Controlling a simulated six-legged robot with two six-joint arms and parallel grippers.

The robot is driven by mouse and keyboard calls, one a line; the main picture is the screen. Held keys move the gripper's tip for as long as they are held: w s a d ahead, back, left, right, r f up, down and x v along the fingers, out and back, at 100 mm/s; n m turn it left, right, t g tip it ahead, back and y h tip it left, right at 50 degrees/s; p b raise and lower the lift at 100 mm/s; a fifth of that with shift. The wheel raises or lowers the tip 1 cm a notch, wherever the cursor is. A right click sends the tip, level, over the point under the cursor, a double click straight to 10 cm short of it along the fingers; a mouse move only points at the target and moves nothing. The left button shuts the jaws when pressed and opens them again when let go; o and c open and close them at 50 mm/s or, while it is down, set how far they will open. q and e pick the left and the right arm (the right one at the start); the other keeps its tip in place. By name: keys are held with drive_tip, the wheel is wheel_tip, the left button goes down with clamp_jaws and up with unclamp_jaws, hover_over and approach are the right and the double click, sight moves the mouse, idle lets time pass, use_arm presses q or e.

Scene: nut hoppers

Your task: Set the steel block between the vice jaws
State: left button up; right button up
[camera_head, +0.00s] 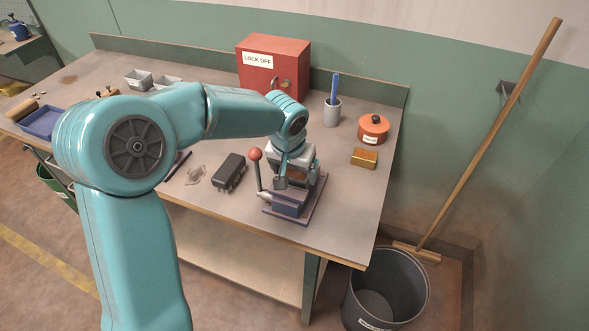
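The vice (287,209) stands on the workbench near its front edge, on a dark purple base plate. It has a lever with a red ball (255,154) on its left side. My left gripper (294,180) points down directly over the vice, with its fingers at the jaws. A small grey face shows at the fingers, but I cannot tell whether it is the steel block or a fingertip. The gap between the jaws is mostly hidden by the gripper. My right gripper is out of view.
On the workbench (347,205) are a black block (229,171), a brass-coloured block (364,157), a round orange-red pot (373,128), a grey cup with a blue tool (332,112) and a red lock-off box (273,66). A dark bin (388,290) and a broom (490,130) stand at the right.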

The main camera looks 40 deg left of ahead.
use_arm(q)
drive_tip(key=a+v, duration=0.1)
drive_tip(key=v, duration=1.1)
drive_tip(key=shift+d+r, duration=0.25)
drive_tip(key=shift+d, duration=0.3)
drive_tip(key=shift+s, duration=0.2)
